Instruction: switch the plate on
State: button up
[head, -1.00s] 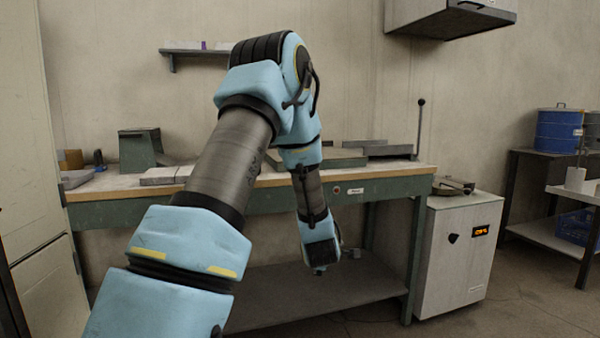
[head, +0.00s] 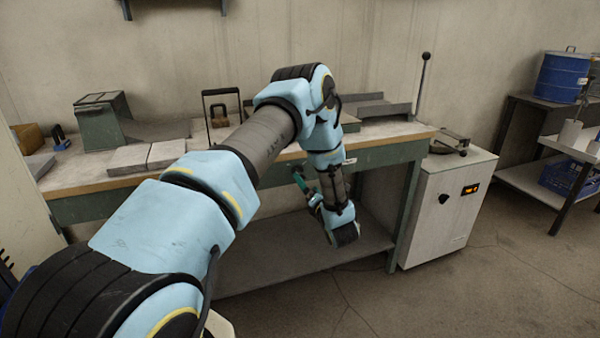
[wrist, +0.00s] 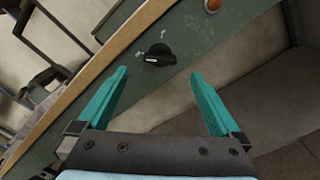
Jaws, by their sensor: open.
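A black rotary knob (wrist: 157,56) sits on the green front panel of the workbench (head: 80,208). In the wrist view it lies just beyond and between my fingertips, apart from them. An orange-red round lamp or button (wrist: 212,5) is on the same panel, at the top edge of that view; I cannot tell whether it is lit. My gripper (wrist: 160,76) is open and empty, with two teal fingers. In the head view my gripper (head: 300,178) is partly hidden by my arm at the bench front, and the knob is hidden. I cannot tell which bench-top item is the plate.
Light slabs (head: 146,156), a green-grey box (head: 103,122) and a black-framed handle (head: 222,103) are on the bench top. A lower shelf (head: 285,262) lies under the bench. A white cabinet (head: 445,205) with an orange display stands to the right. Floor ahead is clear.

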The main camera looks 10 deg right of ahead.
aim_at(299, 172)
jog(key=w+p, duration=0.1)
jog(key=w, duration=0.5)
jog(key=shift+w+a, duration=0.25)
jog(key=shift+a, duration=0.15)
jog(key=c, duration=1.4)
